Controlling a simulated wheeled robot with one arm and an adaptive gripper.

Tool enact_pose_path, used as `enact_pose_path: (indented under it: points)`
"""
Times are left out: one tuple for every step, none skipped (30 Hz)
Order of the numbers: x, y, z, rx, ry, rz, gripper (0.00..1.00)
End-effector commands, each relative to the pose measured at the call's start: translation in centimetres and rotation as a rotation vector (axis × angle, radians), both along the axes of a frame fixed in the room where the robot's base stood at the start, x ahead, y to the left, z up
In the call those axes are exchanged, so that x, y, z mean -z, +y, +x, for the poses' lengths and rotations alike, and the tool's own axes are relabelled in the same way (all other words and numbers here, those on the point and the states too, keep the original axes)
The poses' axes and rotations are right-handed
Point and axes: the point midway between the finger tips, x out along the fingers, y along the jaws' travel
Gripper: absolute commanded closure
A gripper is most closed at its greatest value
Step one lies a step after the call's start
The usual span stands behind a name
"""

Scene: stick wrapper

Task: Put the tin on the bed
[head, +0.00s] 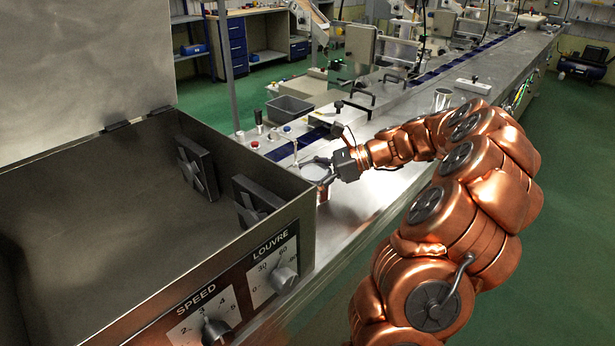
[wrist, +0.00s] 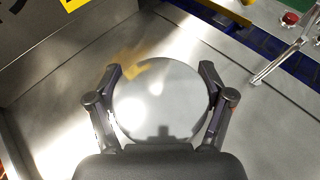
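A round tin with a shiny grey top (wrist: 160,103) sits between the two fingers of my gripper (wrist: 162,71) in the wrist view. The fingertips lie at its left and right edges; I cannot tell whether they press on it. In the head view my gripper (head: 330,165) is at the tin (head: 314,171), just right of the large steel box. The tin's lower side is partly hidden, so I cannot tell whether it rests on the steel surface. A long steel bed (head: 375,190) runs below and beyond my gripper, and steel also shows in the wrist view (wrist: 270,125).
An open steel box (head: 90,220) with speed and louvre knobs stands at the left, close to my gripper. A metal cylinder (head: 442,99) stands farther along the bench. A grey bin (head: 290,108) and a red button (wrist: 290,18) are beyond.

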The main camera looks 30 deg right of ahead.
Motion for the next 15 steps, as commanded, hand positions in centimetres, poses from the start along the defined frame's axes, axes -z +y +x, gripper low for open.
enact_pose_path:
  points:
    - [0.0, 0.0, 0.0, 0.0, 0.0, 0.0, 0.11]
    - [0.0, 0.0, 0.0, 0.0, 0.0, 0.0, 0.08]
    - [0.0, 0.0, 0.0, 0.0, 0.0, 0.0, 0.04]
    - [0.0, 0.01, -0.01, 0.0, 0.0, 0.0, 0.0]
    - [-0.01, 0.0, 0.0, 0.0, 0.0, 0.0, 0.0]
    - [0.0, 0.01, 0.0, 0.0, 0.001, 0.0, 0.0]
    - [0.0, 0.01, 0.0, 0.0, 0.001, 0.0, 0.0]
    - [0.0, 0.01, 0.0, -0.001, 0.001, 0.001, 0.0]
    - [0.0, 0.01, 0.0, -0.001, 0.001, 0.001, 0.0]
    - [0.0, 0.01, 0.0, -0.001, 0.001, 0.001, 0.0]
    - [0.0, 0.01, 0.0, -0.001, 0.001, 0.001, 0.0]
    - [0.0, 0.01, 0.0, -0.001, 0.001, 0.001, 0.0]
    - [-0.01, 0.02, 0.0, -0.001, 0.001, 0.001, 0.0]
    - [-0.04, 0.01, -0.01, 0.0, 0.001, 0.0, 0.0]
    - [-0.15, 0.01, 0.0, 0.0, 0.0, 0.0, 0.0]
